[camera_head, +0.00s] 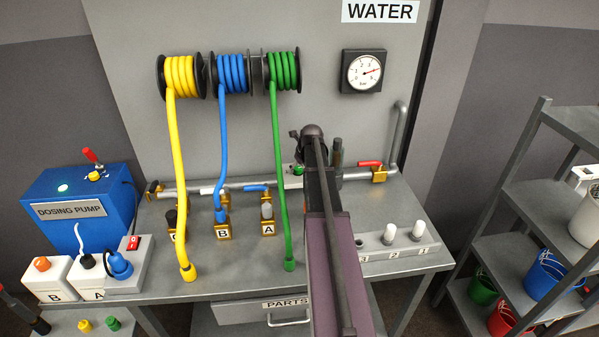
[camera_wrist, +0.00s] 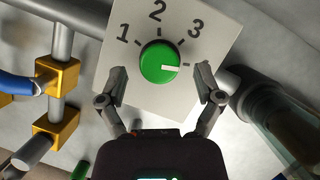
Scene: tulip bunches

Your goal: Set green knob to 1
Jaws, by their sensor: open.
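The green knob (camera_wrist: 158,60) sits on a pale square plate (camera_wrist: 205,25) marked 1, 2 and 3 in the wrist view. Its white pointer line points right, below the 3, toward a tick mark. My gripper (camera_wrist: 161,74) is open, with one finger on each side of the knob's lower half and a visible gap at both sides. Whether the fingertips are level with the knob in depth is unclear. In the head view, only a bit of the green knob (camera_head: 299,169) shows beside my arm, which hides the rest.
A grey pipe (camera_head: 350,174) with brass fittings runs along the back of the metal bench (camera_head: 400,205). A green hose (camera_head: 281,180) hangs just left of my arm. A dark cylinder (camera_wrist: 285,125) stands right of the plate in the wrist view.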

